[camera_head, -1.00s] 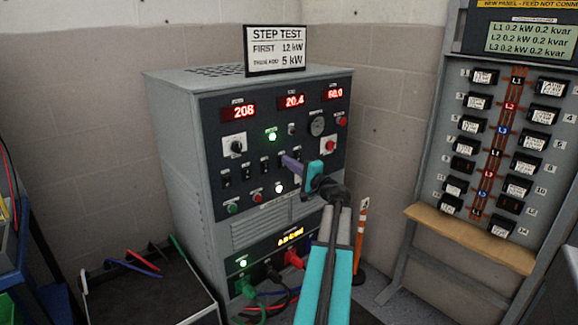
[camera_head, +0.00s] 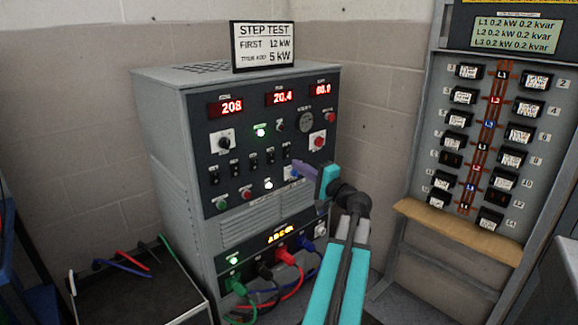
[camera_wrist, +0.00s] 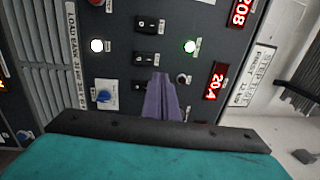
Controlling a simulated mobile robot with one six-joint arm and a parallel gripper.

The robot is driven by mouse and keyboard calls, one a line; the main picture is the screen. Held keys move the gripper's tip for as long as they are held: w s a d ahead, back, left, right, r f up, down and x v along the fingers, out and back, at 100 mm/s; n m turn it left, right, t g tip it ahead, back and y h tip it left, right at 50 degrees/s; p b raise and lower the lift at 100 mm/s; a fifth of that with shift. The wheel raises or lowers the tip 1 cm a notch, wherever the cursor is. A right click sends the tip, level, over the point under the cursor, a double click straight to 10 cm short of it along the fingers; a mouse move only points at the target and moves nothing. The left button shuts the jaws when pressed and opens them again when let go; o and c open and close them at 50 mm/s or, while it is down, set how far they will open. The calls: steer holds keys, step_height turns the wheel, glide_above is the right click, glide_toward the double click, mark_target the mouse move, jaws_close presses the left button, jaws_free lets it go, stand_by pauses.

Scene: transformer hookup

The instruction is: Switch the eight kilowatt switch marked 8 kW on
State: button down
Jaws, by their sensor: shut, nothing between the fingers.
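The load bank cabinet (camera_head: 165,130) carries a row of black rocker switches (camera_head: 253,160) across the middle of its front. Their labels are too small to read, so I cannot tell which one is marked 8 kW or how it is set. My gripper (camera_head: 296,168) is shut and empty, its purple fingers in front of the panel, just below and right of the row's right end. In the wrist view the fingers (camera_wrist: 162,82) point at the panel and cover part of it beside a rocker switch (camera_wrist: 146,58). I cannot tell whether they touch anything.
A blue knob (camera_wrist: 104,96), a lit white lamp (camera_head: 268,184) and a lit green lamp (camera_head: 260,132) sit near the switches. Coloured cables (camera_head: 285,268) plug in low on the front. A breaker panel (camera_head: 480,140) stands right, a black-topped cart (camera_head: 130,290) left.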

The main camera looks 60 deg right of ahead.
steer(key=shift+v, duration=1.15)
steer(key=shift+r, duration=0.2)
